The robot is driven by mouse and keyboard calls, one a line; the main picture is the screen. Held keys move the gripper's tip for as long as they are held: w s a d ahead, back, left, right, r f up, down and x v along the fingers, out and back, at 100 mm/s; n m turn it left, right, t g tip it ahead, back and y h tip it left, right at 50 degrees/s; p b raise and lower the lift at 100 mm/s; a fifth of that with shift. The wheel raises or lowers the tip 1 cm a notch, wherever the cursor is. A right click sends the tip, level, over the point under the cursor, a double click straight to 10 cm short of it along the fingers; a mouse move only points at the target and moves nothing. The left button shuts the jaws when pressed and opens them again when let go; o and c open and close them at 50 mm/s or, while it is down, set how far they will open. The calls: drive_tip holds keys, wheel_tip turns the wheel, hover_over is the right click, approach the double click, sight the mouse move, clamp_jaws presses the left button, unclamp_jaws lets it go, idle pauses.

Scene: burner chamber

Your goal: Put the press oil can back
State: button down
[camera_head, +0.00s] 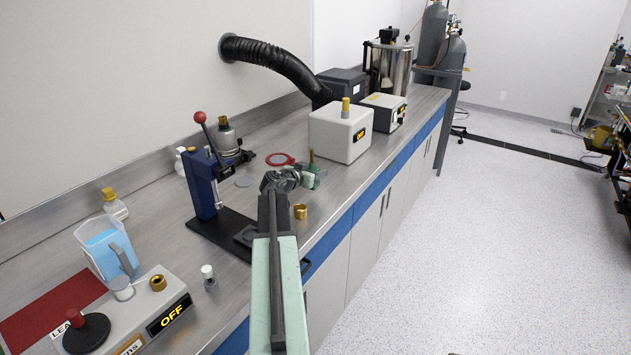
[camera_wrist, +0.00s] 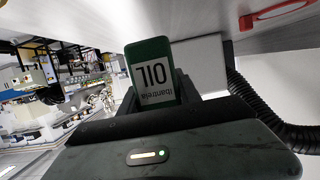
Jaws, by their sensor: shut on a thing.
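The press oil can is a small green can with a white label reading "OIL", seen close up in the wrist view (camera_wrist: 152,72). My gripper (camera_wrist: 155,95) is shut on it. In the head view my gripper (camera_head: 298,178) is over the front part of the bench, and the can (camera_head: 318,172) shows partly beyond the jaws. Whether the can touches the bench cannot be told. The blue hand press (camera_head: 203,185) with a red lever knob stands on a dark base, left of my gripper.
A brass ring (camera_head: 300,212) sits near the bench's front edge. A red ring (camera_head: 280,159) lies behind my gripper. A white box marked OFF (camera_head: 340,132) stands to the right. A blue-filled pitcher (camera_head: 105,249) and an OFF-marked control box (camera_head: 150,315) are at lower left.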

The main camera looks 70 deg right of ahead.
drive_tip(key=shift+w+d, duration=0.25)
drive_tip(key=shift+w, duration=0.05)
wheel_tip(320, 180, down, 4)
drive_tip(key=b, duration=0.4)
drive_tip(key=shift+r, duration=0.2)
drive_tip(key=shift+f, duration=0.25)
drive_tip(key=c, duration=0.8)
unclamp_jaws()
drive_tip(key=shift+r, duration=0.15)
drive_tip(key=shift+c, duration=0.2)
drive_tip(key=shift+r, duration=0.1)
drive_tip(key=p+v, duration=0.4)
drive_tip(key=v, duration=0.8)
drive_tip(key=shift+r, duration=0.1)
